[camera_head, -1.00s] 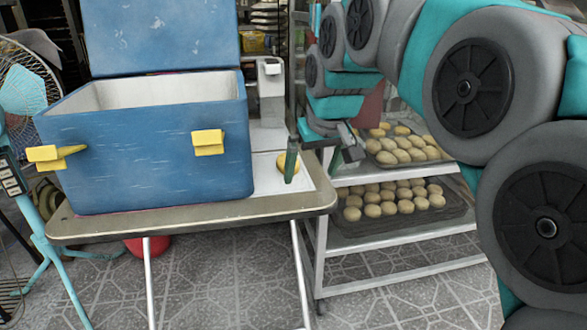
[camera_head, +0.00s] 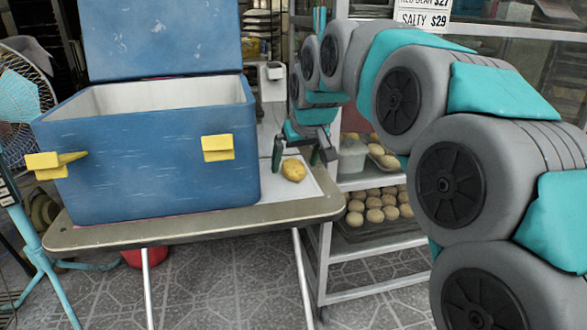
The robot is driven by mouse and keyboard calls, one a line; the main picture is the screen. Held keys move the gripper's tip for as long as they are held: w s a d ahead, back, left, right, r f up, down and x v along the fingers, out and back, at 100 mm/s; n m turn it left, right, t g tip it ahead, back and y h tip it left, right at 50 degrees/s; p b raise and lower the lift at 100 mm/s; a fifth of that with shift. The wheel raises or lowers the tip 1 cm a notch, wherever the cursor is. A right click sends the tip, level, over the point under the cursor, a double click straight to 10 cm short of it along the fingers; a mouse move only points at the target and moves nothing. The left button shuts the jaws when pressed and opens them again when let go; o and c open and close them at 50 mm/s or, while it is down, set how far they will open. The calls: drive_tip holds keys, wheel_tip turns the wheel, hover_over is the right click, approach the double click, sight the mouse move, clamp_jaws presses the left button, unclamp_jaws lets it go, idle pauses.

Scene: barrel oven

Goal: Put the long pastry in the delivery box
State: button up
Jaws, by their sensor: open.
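A golden-brown pastry (camera_head: 293,171) lies on a white sheet or board on the table, just right of the delivery box. The blue delivery box (camera_head: 150,160) stands on the table with its lid raised at the back. Its white inner walls show, but its floor is hidden. My gripper (camera_head: 296,158) points down above and behind the pastry, its dark green fingers apart. Whether a finger touches the pastry cannot be told.
The table (camera_head: 190,228) has a narrow free strip at its right. A metal rack (camera_head: 385,241) with trays of several round buns stands to the right. A fan (camera_head: 22,100) stands at the left. My arm fills the right side.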

drive_tip(key=shift+w+f, duration=0.25)
drive_tip(key=shift+f, duration=0.15)
drive_tip(key=shift+c, duration=0.4)
drive_tip(key=c, duration=1.5)
drive_tip(key=shift+r, duration=0.1)
